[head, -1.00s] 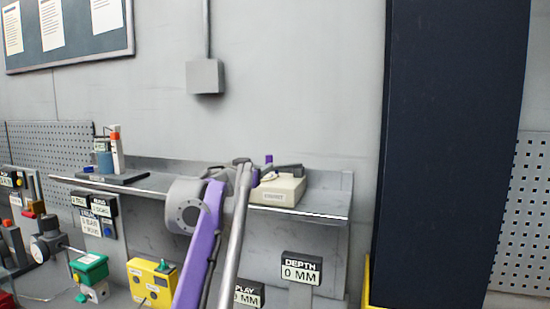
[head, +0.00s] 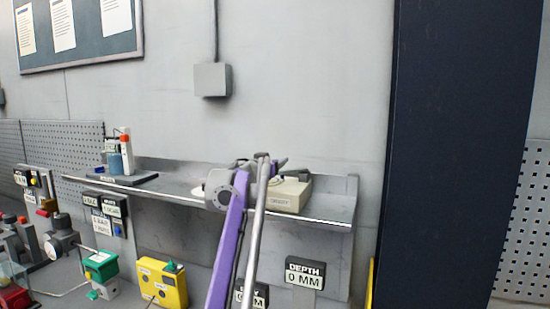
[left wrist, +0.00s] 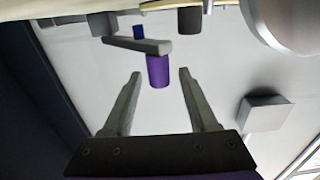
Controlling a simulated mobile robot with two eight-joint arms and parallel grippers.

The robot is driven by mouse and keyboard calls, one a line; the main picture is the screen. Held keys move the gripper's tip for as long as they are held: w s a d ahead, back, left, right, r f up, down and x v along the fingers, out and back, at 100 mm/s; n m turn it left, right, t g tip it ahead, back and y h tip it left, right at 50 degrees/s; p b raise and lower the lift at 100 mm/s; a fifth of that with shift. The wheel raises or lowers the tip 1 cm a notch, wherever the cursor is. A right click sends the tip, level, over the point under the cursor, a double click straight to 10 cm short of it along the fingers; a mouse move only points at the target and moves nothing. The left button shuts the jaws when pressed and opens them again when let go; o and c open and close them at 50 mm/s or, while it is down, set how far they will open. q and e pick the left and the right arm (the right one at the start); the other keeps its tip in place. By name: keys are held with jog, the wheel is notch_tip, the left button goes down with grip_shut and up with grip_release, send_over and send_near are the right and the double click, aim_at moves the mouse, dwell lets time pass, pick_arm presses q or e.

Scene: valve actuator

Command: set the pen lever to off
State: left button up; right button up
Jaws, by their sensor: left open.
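A beige box (head: 290,194) with a label on its front stands on the grey shelf. In the left wrist view a grey lever arm (left wrist: 138,45) ends in a purple cylindrical knob (left wrist: 158,70); it looks like the pen lever, but no marking on it is readable. My left gripper (left wrist: 155,74) is open, with one finger on each side of the knob and visible gaps on both sides. In the head view my left gripper (head: 264,164) is at the box's top left, and my arm hides part of the box and lever. My right gripper is not in view.
The shelf's front edge (head: 320,221) runs below the box. A blue bottle and an orange-topped tube (head: 125,152) stand at the shelf's left. A depth sign (head: 304,273) reads 0 MM. A tall dark panel (head: 455,150) stands to the right.

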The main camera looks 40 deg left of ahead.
pick_arm(q)
jog(key=shift+w, duration=0.2)
jog(key=shift+s, duration=0.1)
grip_shut()
dwell(1.3)
